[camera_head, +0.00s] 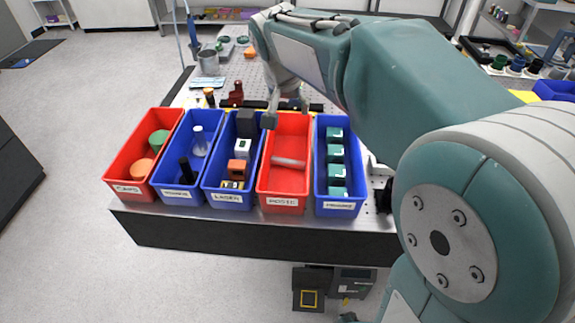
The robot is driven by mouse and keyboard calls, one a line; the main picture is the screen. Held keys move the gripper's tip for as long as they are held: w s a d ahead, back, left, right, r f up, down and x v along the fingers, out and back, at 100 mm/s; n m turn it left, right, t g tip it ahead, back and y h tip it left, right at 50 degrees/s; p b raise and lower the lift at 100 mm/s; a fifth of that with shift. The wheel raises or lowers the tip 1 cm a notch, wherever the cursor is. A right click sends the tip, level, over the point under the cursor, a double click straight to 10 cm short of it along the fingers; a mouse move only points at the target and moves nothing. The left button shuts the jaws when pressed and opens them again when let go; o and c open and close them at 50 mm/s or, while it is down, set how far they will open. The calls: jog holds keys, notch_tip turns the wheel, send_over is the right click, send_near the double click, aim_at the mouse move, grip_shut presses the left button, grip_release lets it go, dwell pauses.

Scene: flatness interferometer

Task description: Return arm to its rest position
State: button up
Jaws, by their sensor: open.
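My arm, teal and grey, reaches from the lower right up over the optical table (200,232). One finger appears near the rim between the red bin and the blue "LASER" bin (226,198). I cannot tell its exact height above the bins. A grey post (288,162) lies in the red bin.
Left of the blue "LASER" bin stand another blue bin (177,194) and a red "CAPS" bin (127,188). A blue bin (340,205) with several teal boxes stands right of the red posts bin. The floor at left is clear.

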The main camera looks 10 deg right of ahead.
jog(key=s+d+f+n+t+y, duration=0.1)
jog(key=s+f+n, duration=0.1)
jog(key=s, duration=1)
jog(key=s+d+f+n+y, duration=0.1)
jog(key=s+f+n, duration=0.1)
jog(key=s, duration=0.9)
jog(key=shift+s+d+f+n+t, duration=0.15)
jog(key=shift+s+f+n+t, duration=0.2)
jog(key=shift+n, duration=0.35)
jog(key=shift+r, duration=0.15)
